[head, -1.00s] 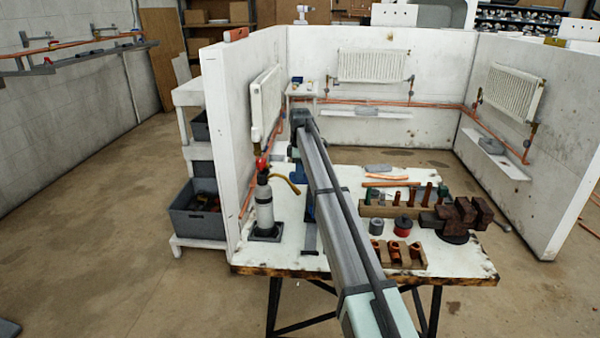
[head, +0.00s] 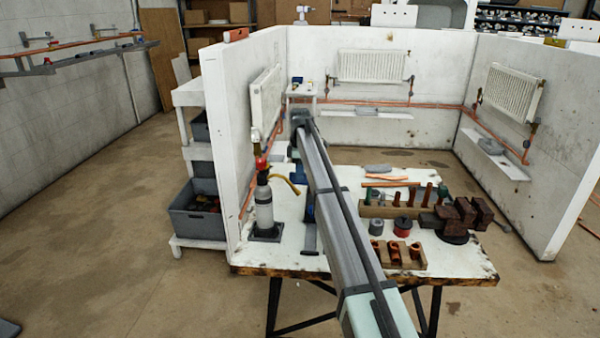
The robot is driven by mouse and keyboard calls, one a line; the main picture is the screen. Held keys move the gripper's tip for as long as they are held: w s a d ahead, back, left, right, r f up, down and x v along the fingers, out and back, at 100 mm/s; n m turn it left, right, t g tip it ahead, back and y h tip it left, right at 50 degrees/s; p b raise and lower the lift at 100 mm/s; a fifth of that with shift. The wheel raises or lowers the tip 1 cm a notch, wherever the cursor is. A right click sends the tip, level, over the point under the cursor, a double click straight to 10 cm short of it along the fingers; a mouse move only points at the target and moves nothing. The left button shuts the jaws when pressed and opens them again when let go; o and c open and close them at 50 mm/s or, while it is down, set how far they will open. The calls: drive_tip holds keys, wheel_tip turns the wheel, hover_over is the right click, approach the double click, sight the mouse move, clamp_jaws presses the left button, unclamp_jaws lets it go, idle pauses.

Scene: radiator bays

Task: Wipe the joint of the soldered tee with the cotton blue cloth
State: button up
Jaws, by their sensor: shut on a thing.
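My arm reaches across the workbench (head: 330,265) in the head view, and its upper links block the view of its far end. My gripper is hidden behind the arm, so its fingers and what they hold do not show. A small blue patch (head: 309,207) shows just left of the arm above the bench; I cannot tell whether it is the cotton blue cloth. I cannot single out the soldered tee. Copper pipe (head: 245,203) runs along the left bay wall, and the arm covers part of the area beside it.
A torch-like bottle with a red top (head: 263,205) stands on the bench's left. White partitions (head: 228,130) with radiators (head: 373,66) enclose the bay.

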drive_tip(key=shift+s, duration=0.4)
idle(0.3)
drive_tip(key=shift+a, duration=0.2)
drive_tip(key=shift+a, duration=1.05)
drive_tip(key=shift+r, duration=0.15)
drive_tip(key=shift+r, duration=2.85)
